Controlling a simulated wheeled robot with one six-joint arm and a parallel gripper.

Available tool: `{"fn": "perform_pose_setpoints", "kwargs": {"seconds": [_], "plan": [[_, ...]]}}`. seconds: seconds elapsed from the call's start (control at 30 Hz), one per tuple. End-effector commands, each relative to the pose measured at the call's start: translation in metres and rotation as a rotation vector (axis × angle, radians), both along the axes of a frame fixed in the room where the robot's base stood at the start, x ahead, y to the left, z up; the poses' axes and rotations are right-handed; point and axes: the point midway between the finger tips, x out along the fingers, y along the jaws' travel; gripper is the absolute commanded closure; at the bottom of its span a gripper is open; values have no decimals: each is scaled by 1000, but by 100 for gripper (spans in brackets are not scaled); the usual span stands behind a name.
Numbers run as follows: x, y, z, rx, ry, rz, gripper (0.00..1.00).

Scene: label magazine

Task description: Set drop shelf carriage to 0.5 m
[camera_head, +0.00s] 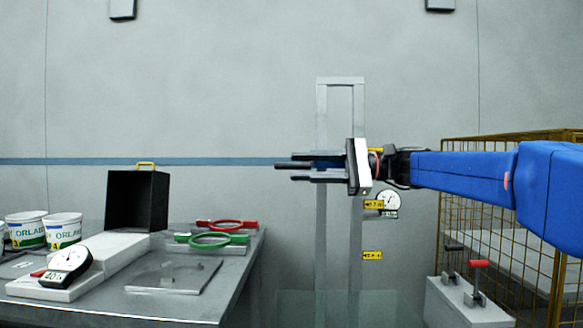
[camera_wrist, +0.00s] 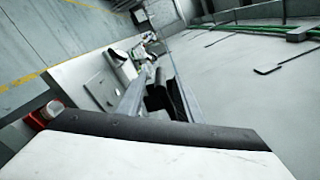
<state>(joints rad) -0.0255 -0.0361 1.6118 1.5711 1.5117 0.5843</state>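A tall grey upright frame (camera_head: 321,230) with two posts and a top bar stands against the wall, right of the table. Yellow labels mark its right post; the lower label (camera_head: 372,255) and a middle label (camera_head: 373,205) show, their text too small to read. I cannot make out the shelf carriage for certain; my gripper covers part of the frame. A pale see-through panel (camera_head: 345,308) shows low at the frame. My gripper (camera_head: 292,172) points left across the frame, its fingers apart. In the wrist view the fingers (camera_wrist: 160,85) stand apart, with dark parts between them.
A round dial (camera_head: 388,203) is beside the right post. The table (camera_head: 190,305) at left holds tubs (camera_head: 64,232), a black box (camera_head: 137,203), a gauge (camera_head: 68,262) and red and green ring tools. A yellow wire cage (camera_head: 545,250) and a white block with red-handled lever (camera_head: 470,305) stand right.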

Motion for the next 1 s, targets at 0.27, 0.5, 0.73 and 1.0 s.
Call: {"fn": "perform_pose_setpoints", "kwargs": {"seconds": [0.27,0.5,0.73,1.0], "plan": [[1,28,0,0,0,1,68],[1,32,0,0,0,-1,68],[1,32,0,-1,0,-1,87],[1,32,-1,0,1,0,100]]}}
